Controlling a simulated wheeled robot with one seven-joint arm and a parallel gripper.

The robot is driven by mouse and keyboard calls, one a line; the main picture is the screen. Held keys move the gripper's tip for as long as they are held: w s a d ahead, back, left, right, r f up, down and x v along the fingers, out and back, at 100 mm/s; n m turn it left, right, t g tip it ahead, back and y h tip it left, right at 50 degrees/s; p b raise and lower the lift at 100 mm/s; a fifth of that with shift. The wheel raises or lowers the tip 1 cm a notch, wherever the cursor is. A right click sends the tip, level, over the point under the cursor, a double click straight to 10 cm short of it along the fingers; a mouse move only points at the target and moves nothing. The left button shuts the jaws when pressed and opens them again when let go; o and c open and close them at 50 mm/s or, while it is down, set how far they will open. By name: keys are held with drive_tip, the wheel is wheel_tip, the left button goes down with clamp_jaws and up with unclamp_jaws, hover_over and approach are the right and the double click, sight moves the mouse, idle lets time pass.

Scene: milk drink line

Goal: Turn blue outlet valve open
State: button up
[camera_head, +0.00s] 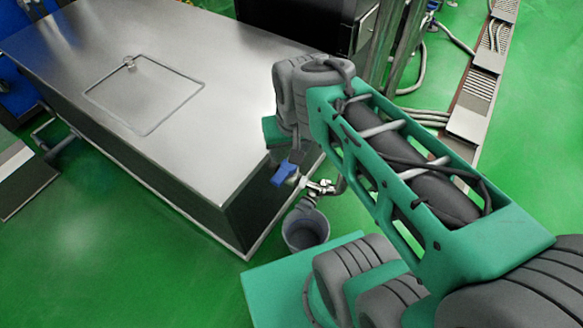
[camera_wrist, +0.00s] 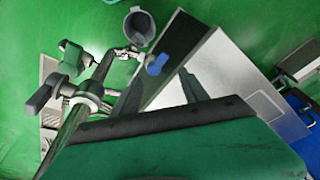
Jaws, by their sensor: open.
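The blue outlet valve handle (camera_head: 284,174) sits on a small metal outlet fitting (camera_head: 318,187) near the tank's lower right corner. It also shows in the wrist view (camera_wrist: 157,64), above the middle of the picture. My gripper (camera_wrist: 162,88) is open, with two dark fingers reaching up from the bottom of the wrist view toward the handle. No contact with the handle shows. In the head view my gripper end hangs close above the handle, partly hidden behind my arm. A grey bucket (camera_head: 305,231) stands under the outlet.
The large steel tank (camera_head: 60,60) with a flat top and square hatch (camera_head: 145,92) fills the left. Metal pipes (camera_head: 398,45) stand behind my arm. A cable channel (camera_head: 480,90) runs along the right. The green floor (camera_head: 120,260) is clear at the front left.

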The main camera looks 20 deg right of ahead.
sight(279, 177)
drive_tip(key=shift+o, duration=0.3)
drive_tip(key=w+f+m+g+b, duration=0.1)
drive_tip(key=w+f+m+b, duration=0.2)
drive_tip(key=f, duration=0.4)
drive_tip(key=w+f+m+g+b, duration=0.1)
drive_tip(key=w+f+m+b, duration=0.2)
drive_tip(key=w+f+b, duration=0.2)
drive_tip(key=w+f+m+b, duration=0.3)
drive_tip(key=f+b, duration=0.3)
drive_tip(key=f, duration=0.3)
drive_tip(key=shift+w+d+f+g, duration=0.2)
drive_tip(key=shift+w+d+g, duration=0.15)
drive_tip(key=shift+w+g, duration=0.1)
wheel_tip(279, 177, down, 7)
drive_tip(key=shift+r+b, duration=0.1)
drive_tip(key=shift+b, duration=0.5)
drive_tip(key=shift+c, duration=0.3)
clamp_jaws()
